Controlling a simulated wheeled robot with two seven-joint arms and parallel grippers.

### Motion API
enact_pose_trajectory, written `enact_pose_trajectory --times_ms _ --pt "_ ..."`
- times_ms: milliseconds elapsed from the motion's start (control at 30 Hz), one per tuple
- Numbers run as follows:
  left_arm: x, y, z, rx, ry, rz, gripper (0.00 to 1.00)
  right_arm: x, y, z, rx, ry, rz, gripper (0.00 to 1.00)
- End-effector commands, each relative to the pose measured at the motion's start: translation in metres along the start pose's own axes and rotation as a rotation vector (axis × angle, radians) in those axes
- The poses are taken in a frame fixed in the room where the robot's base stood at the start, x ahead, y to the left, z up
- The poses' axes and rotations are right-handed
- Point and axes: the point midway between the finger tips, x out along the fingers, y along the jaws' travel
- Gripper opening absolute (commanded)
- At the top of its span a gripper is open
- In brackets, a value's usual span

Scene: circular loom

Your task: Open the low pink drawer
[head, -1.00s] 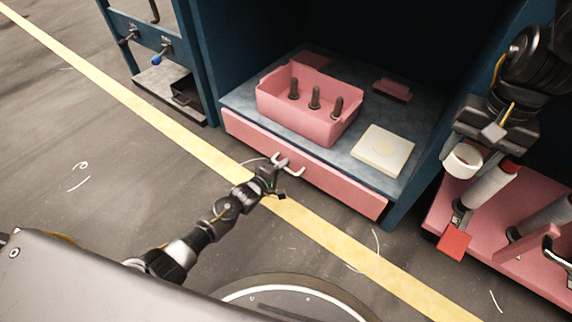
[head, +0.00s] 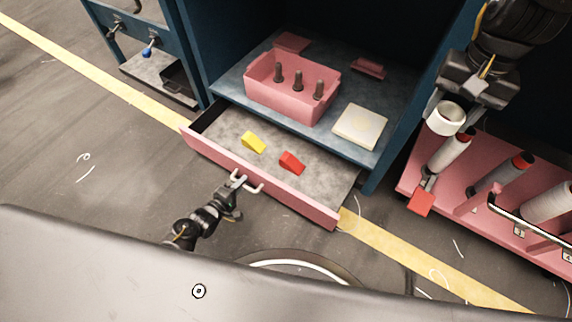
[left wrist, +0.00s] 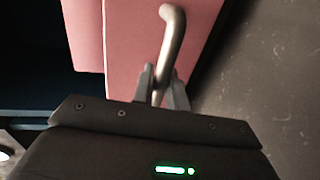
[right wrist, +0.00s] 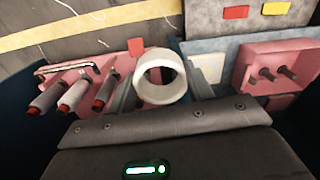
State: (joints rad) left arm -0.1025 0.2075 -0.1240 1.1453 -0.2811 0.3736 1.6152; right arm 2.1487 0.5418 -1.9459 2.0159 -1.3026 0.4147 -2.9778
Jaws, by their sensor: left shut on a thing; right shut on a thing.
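The low pink drawer (head: 220,158) stands pulled out from under the cabinet shelf, with a grey inside that holds a yellow block (head: 253,142) and a red block (head: 292,162). My left gripper (head: 236,190) is shut on the drawer's metal handle (head: 250,183); in the left wrist view the handle (left wrist: 171,45) passes between the fingers (left wrist: 160,92). My right gripper (head: 440,100) is shut on a white ring (head: 446,118), held above the pink spool rack; the ring also shows in the right wrist view (right wrist: 160,76).
A pink bin (head: 270,98) with several dark pegs and a cream square block (head: 360,127) sit on the shelf above the drawer. The pink rack (head: 480,225) with spools and a red tag (head: 421,202) is at right. Floor in front of the drawer is open.

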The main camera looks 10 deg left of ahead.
Motion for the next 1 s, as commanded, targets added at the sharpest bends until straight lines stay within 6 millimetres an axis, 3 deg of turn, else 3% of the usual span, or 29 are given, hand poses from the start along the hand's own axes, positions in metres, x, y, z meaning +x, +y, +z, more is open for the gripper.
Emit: enact_pose_trajectory --times_ms 200,567,600,700,1000 --pt "-0.0102 -0.0011 -0.0026 0.003 0.005 0.002 0.00 -0.0055 0.0004 0.0001 0.001 0.000 0.000 0.24" --pt "-0.0098 -0.0016 -0.0026 0.004 0.004 0.001 0.00 -0.0053 0.0017 0.0004 0.003 0.000 0.000 0.24" --pt "-0.0098 -0.0015 -0.0025 0.004 0.003 0.001 0.19 -0.0053 0.0017 0.0003 0.003 0.000 0.000 0.24" --pt "-0.0098 -0.0017 -0.0018 0.004 0.002 0.001 0.32 -0.0053 0.0017 0.0003 0.003 0.000 0.000 0.24" --pt "-0.0114 -0.0016 -0.0002 0.002 -0.001 0.000 0.32 -0.0067 0.0017 0.0003 0.003 0.000 0.000 0.24"
